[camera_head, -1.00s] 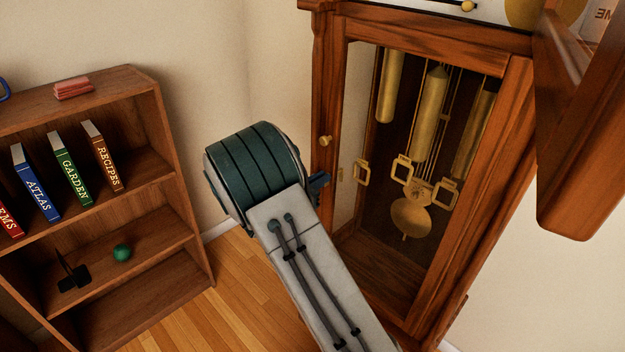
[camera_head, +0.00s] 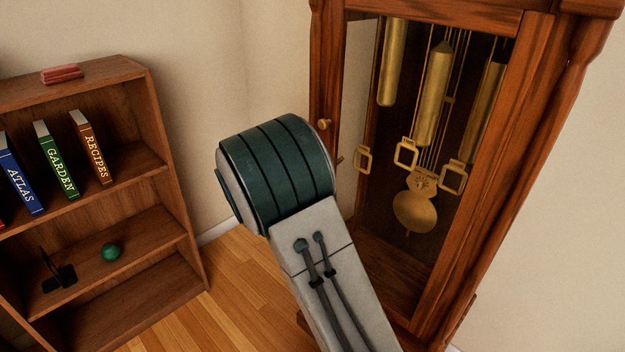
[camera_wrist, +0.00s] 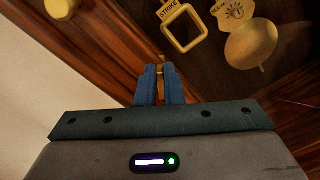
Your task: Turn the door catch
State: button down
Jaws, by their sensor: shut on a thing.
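The tall wooden clock case (camera_head: 490,180) has a glazed front. A round brass knob (camera_head: 324,124) sits on its left stile and shows at the top left of the wrist view (camera_wrist: 60,8). In the head view my arm hides the gripper.
Behind the glass hang brass weights (camera_head: 432,95) and a pendulum (camera_head: 416,212); one weight hook reads STRIKE (camera_wrist: 182,28). A wooden bookshelf (camera_head: 165,150) with books and a green ball (camera_head: 112,252) stands at left. Wood floor (camera_head: 225,290) lies between.

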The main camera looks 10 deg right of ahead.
jog(key=m+b, duration=0.3)
jog(key=b, duration=0.2)
jog(key=m+b, duration=0.4)
jog(key=b, duration=0.1)
jog(key=f+m+b, duration=0.1)
jog(key=m+b, duration=0.2)
jog(key=b, duration=0.3)
jog(key=shift+s+m, duration=0.1)
jog(key=shift+m, duration=0.3)
jog(key=shift+r, duration=0.1)
jog(key=c, duration=1.6)
grip_release()
jog(key=shift+o, duration=0.2)
jog(key=p+v, duration=0.3)
jog(key=v, duration=1)
jog(key=shift+s+a, duration=0.25)
jog(key=shift+a, duration=0.1)
